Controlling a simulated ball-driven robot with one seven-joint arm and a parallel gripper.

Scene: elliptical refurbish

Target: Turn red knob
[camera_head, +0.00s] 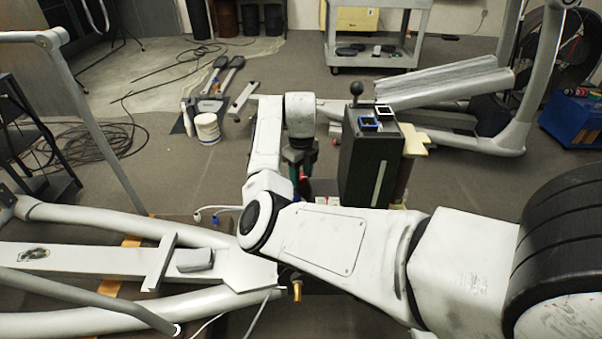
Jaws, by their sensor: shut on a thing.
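My gripper (299,168) points down at the middle of the view, just left of a tall black box (368,165). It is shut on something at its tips. A small patch of red, which looks like the red knob (304,177), shows between the dark gripper parts. My forearm and wrist cover most of the area around and below it, so the knob's shape and angle cannot be made out.
Grey elliptical frame tubes (90,220) lie at the left. A white tub (207,128) stands on the carpet. A grey cart (375,45) stands at the back. Cables lie at far left.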

